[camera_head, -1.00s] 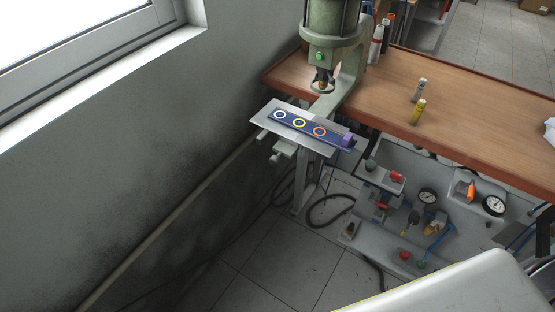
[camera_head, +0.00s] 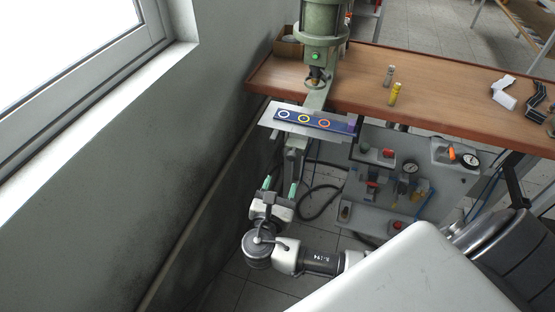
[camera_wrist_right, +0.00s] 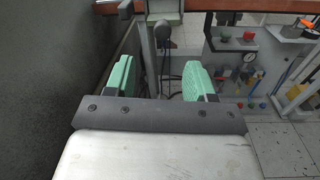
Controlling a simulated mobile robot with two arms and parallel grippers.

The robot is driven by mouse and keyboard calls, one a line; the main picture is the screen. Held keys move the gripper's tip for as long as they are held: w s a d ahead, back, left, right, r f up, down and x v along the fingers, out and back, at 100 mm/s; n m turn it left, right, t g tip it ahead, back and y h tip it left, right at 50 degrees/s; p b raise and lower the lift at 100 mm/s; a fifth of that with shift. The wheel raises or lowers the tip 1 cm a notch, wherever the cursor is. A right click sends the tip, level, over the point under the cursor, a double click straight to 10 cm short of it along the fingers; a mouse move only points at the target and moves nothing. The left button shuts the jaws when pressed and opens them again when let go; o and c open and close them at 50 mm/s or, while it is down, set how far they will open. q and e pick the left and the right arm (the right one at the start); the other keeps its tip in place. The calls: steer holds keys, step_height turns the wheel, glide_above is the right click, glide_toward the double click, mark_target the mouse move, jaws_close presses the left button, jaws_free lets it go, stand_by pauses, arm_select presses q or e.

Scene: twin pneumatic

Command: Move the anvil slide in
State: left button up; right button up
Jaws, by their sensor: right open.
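The anvil slide, a flat grey metal plate (camera_head: 272,121) bearing a blue strip (camera_head: 312,121) with white, yellow and orange rings, juts out from under the green press (camera_head: 318,45) past the bench edge. A purple block sits at the strip's right end. My right gripper (camera_head: 280,187) is below and in front of the plate, open and apart from it. In the right wrist view, its green-padded fingers (camera_wrist_right: 160,80) are spread with nothing between them. A grey part (camera_wrist_right: 160,8) shows at the top of that view; I cannot tell whether it belongs to the slide. My left gripper is out of view.
The wooden bench (camera_head: 440,115) carries a yellow bottle (camera_head: 394,94) and a grey one (camera_head: 389,76). A pneumatic panel with gauges (camera_head: 410,166) is below the bench, right of the gripper. The grey wall (camera_head: 150,170) stands close on the left.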

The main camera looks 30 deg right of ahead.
mark_target(291, 159)
steer(key=x, duration=0.4)
steer(key=shift+d+r+p, duration=0.1)
steer(key=shift+d+p, duration=0.25)
steer(key=shift+p, duration=0.05)
steer(key=x, duration=0.5)
steer(key=shift+w+p, duration=0.15)
steer(key=shift+p, duration=0.25)
steer(key=shift+w+d, duration=0.35)
steer(key=shift+d, duration=0.15)
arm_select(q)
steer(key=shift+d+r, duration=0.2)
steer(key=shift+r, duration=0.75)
